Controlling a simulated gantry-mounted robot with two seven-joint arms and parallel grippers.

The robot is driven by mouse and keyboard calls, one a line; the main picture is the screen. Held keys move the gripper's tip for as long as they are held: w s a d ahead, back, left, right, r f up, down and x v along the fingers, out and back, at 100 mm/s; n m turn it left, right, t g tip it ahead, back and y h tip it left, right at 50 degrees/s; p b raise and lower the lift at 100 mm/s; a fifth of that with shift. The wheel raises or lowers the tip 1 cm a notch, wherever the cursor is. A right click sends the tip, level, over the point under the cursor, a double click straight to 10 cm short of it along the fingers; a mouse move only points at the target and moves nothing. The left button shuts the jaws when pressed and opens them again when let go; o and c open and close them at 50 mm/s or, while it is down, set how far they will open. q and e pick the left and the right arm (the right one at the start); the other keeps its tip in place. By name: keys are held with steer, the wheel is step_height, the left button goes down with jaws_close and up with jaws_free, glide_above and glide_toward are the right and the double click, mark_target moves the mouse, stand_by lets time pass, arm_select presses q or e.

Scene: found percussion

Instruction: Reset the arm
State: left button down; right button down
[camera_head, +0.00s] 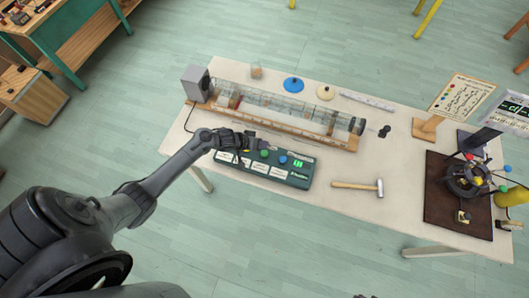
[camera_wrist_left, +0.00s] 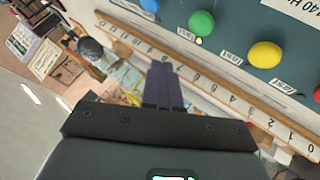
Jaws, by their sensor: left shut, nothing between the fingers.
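My left gripper (camera_head: 247,143) reaches in from the left over the near-left part of the table, at the left end of a teal control box (camera_head: 262,170). In the left wrist view its dark fingers (camera_wrist_left: 163,75) are together with nothing between them. That view shows the box face (camera_wrist_left: 225,55) with a green knob (camera_wrist_left: 202,23), a yellow knob (camera_wrist_left: 264,55) and printed labels. The fingers show in front of a numbered wooden scale (camera_wrist_left: 215,88). I cannot tell whether the gripper touches the box. My right gripper does not show.
A long clear tube apparatus (camera_head: 290,115) on a wooden base lies behind the box. A hammer (camera_head: 358,187) lies to its right. A brown board (camera_head: 442,205) with a burner-like device is at the right, by upright cards (camera_head: 458,97). The table (camera_head: 395,160) is clear around the hammer.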

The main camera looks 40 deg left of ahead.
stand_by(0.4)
arm_select(q)
steer(key=shift+s+f, duration=0.2)
steer(key=shift+s, duration=0.15)
steer(key=shift+g, duration=0.5)
steer(key=s+f, duration=0.1)
steer(key=s, duration=0.1)
steer(key=s+d+f+p, duration=0.1)
steer(key=s, duration=0.1)
steer(key=s+d+f, duration=0.1)
steer(key=shift+s+d, duration=0.25)
steer(key=shift+s, duration=0.15)
steer(key=s+d+r+m+p, duration=0.1)
steer(key=s+d+r+p, duration=0.3)
steer(key=s+d+r, duration=0.65)
steer(key=s+r+m+g+y, duration=0.1)
steer(key=s+r+m+y, duration=0.1)
steer(key=r, duration=0.6)
steer(key=s+a+r+m+g+y, duration=0.1)
steer(key=s+r, duration=0.3)
steer(key=r, duration=0.4)
steer(key=shift+s+a+m+g+y+p, duration=0.3)
steer(key=shift+s+m+g+y, duration=0.1)
steer(key=shift+m+g, duration=0.45)
